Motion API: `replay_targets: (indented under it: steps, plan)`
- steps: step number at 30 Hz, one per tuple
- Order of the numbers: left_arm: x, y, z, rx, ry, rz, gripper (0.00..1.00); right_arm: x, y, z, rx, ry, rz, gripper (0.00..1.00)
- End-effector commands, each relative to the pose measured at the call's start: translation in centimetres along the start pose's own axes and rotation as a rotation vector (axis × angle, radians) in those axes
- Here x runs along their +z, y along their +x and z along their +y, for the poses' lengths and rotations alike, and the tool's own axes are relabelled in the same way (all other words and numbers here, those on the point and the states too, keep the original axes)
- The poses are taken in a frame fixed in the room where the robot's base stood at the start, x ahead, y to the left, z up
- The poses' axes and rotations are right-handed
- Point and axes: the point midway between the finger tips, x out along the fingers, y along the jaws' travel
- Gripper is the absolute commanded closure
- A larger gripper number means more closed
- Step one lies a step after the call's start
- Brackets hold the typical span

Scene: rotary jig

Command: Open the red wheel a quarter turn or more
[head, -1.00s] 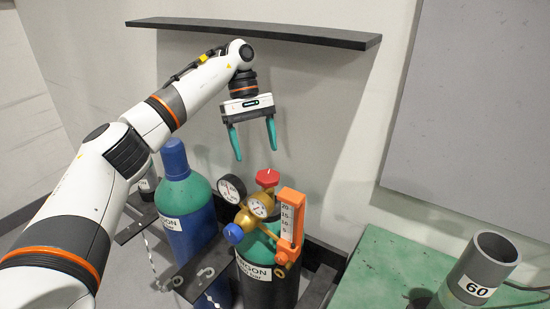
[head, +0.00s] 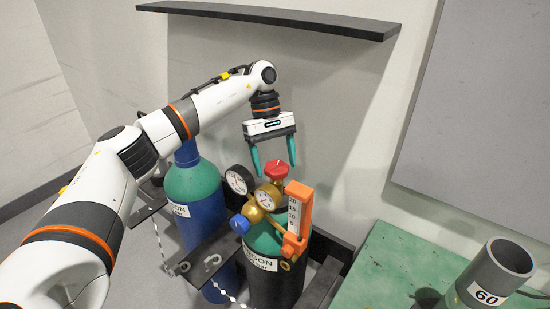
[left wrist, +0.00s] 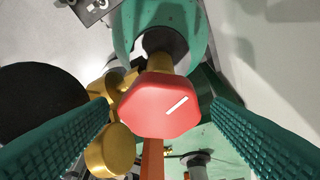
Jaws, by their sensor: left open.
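The red wheel (head: 277,170) sits on top of the brass regulator on the green-shouldered black gas cylinder. In the left wrist view the red wheel (left wrist: 160,105) is a faceted knob with a white mark slanting up to the right. My left gripper (head: 275,170) is open, pointing down over the wheel. Its two green fingers (left wrist: 160,130) stand on either side of the wheel in the wrist view, with a gap on each side. Contact is not visible. My right gripper does not show.
Two round gauges (head: 238,180) and a blue knob (head: 240,225) sit beside the wheel. An orange flow meter (head: 297,215) stands to its right. A blue cylinder (head: 195,195) is at left. A black shelf (head: 280,18) hangs above. A grey pipe (head: 490,275) marked 60 stands on the green bench (head: 385,265).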

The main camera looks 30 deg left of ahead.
Motion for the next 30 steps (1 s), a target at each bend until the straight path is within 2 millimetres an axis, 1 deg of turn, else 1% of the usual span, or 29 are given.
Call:
replay_targets:
  steps: [5,6,14,23,30]
  plan:
    - [0.01,0.02,0.01,0.0,0.0,0.0,0.27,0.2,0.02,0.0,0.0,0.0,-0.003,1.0]
    - [0.01,0.02,0.01,0.0,0.0,0.0,0.28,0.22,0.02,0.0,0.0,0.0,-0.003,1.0]
    - [0.01,-0.01,0.0,0.0,0.0,0.0,0.71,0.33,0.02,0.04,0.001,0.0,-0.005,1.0]
    - [0.02,0.02,0.05,-0.014,-0.032,0.0,0.71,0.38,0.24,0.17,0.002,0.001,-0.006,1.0]
    - [0.08,0.06,0.19,-0.067,-0.155,-0.001,0.71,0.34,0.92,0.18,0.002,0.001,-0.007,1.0]
